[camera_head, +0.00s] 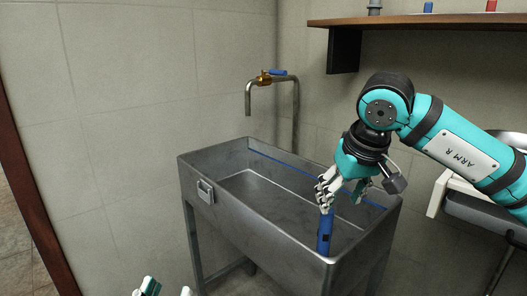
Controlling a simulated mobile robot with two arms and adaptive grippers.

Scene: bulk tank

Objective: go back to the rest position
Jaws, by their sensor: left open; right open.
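A grey metal tank (270,231) on legs stands against the wall. My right gripper (325,205) is open, pointing down over the tank's right part. A blue upright cylinder (325,238) with a dark band shows directly below its fingers, near the tank's front right side. The fingers overlap its top in the picture; I cannot tell whether they touch it. The cylinder's lower end and what bears it are unclear. My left gripper (168,290) is at the bottom edge, away from the tank; only its two separated fingertips show, and it is open.
A brass tap (264,79) with a blue handle and a bent spout hangs above the tank. A wooden shelf (420,20) with small items is at upper right. A white basin or counter (440,190) stands at right behind my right arm. Floor shows at lower left.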

